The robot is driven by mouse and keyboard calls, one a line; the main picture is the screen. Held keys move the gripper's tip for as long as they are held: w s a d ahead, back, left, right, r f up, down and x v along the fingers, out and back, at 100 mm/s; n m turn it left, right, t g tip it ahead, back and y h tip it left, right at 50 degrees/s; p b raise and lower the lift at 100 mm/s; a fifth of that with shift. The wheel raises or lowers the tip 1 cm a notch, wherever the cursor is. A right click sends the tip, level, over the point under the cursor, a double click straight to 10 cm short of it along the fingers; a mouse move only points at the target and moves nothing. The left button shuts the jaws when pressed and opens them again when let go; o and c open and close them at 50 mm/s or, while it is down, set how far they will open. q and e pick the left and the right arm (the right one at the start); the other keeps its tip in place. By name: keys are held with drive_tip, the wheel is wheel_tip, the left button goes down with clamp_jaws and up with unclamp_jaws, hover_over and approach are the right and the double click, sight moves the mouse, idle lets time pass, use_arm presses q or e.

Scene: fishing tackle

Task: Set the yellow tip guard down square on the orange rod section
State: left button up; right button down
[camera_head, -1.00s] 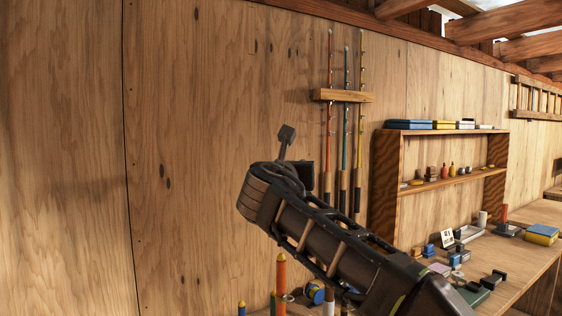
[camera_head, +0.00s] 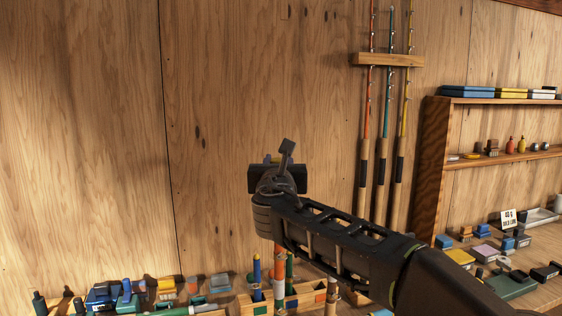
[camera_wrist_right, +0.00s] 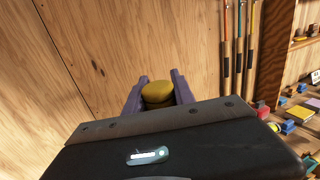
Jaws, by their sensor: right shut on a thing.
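The yellow tip guard (camera_wrist_right: 158,90) is held between the two purple-grey fingers of my right gripper (camera_wrist_right: 158,97) in the right wrist view. The orange rod section (camera_head: 280,249) stands upright on the bench, below the gripper in the picture. Its upper end is hidden behind my right arm, so the gap between guard and rod cannot be judged. My left gripper is not in view.
A wooden holder (camera_head: 312,293) with coloured upright pieces stands around the rod's base. Small tackle items, including a blue box (camera_head: 102,297), lie to its left. Fishing rods hang on the plywood wall behind, and a shelf (camera_head: 436,150) stands at right.

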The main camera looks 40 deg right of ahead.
drive_tip(key=shift+f+b, duration=2.9)
drive_tip(key=shift+b, duration=0.05)
drive_tip(key=shift+f+b, duration=2.9)
drive_tip(key=shift+b, duration=0.15)
drive_tip(key=c, duration=1)
unclamp_jaws()
drive_tip(key=shift+o, duration=0.2)
drive_tip(key=shift+s, duration=0.1)
drive_tip(key=b+v, duration=0.1)
drive_tip(key=v, duration=0.6)
drive_tip(key=shift+s+a, duration=0.25)
